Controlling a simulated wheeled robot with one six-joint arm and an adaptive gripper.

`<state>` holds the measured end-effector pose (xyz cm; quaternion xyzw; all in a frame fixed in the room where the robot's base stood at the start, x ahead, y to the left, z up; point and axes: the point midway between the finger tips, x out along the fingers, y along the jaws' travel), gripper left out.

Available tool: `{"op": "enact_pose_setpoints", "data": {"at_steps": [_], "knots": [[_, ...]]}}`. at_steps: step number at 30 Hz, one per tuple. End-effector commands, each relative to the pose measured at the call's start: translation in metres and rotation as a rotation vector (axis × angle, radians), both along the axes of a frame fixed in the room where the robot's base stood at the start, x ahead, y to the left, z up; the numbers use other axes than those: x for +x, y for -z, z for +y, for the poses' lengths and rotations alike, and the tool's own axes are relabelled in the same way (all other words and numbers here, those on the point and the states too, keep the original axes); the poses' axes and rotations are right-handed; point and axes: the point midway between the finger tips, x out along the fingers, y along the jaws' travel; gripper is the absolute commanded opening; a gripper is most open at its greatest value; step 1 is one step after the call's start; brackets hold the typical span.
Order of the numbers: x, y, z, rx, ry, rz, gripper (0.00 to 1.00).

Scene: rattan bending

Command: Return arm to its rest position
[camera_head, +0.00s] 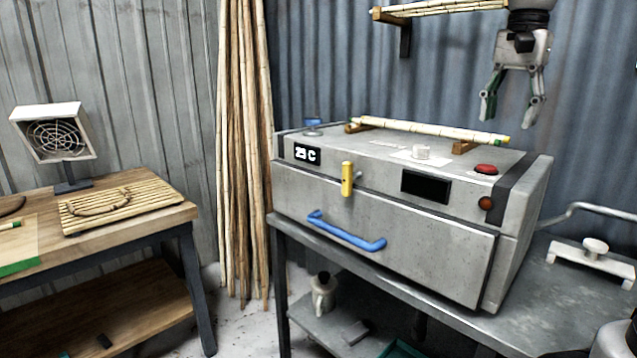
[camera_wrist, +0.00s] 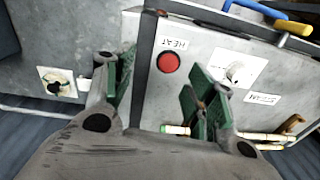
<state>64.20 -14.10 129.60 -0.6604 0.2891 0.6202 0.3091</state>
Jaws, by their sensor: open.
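My gripper (camera_head: 512,104) hangs above the right rear of the grey steam box, fingers pointing down, open and empty. In the wrist view my gripper (camera_wrist: 160,95) shows its two green-padded fingers spread apart over the box top. The steam box (camera_head: 400,240) stands on a metal bench, its front drawer with a blue handle (camera_head: 346,232) closed. A rattan pole (camera_head: 430,131) lies on two wooden rests along the back of the box top, below and left of my gripper; part of it also shows in the wrist view (camera_wrist: 265,137).
A wall shelf (camera_head: 440,8) with poles is left of my wrist. A red button (camera_head: 486,169), white knob (camera_head: 421,152) and yellow lever (camera_head: 347,178) stick out of the box. A wooden table (camera_head: 120,225) with a slatted mat and a fan (camera_head: 52,135) stands left. Tall poles (camera_head: 243,150) lean on the wall.

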Motion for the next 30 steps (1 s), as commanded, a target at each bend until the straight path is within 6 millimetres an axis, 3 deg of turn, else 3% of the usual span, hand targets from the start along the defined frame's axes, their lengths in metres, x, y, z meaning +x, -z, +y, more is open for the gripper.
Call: {"op": "enact_pose_setpoints", "data": {"at_steps": [5, 10, 18, 23, 30], "knots": [[-0.032, 0.017, -0.002, -0.011, -0.135, -0.05, 0.56], [-0.075, 0.05, -0.004, -0.038, -0.324, -0.118, 0.56], [-0.159, 0.141, -0.008, -0.143, -0.721, -0.257, 0.56], [-0.18, 0.171, -0.008, -0.185, -0.837, -0.29, 0.56], [-0.182, 0.176, -0.008, -0.191, -0.855, -0.294, 0.56]]}}
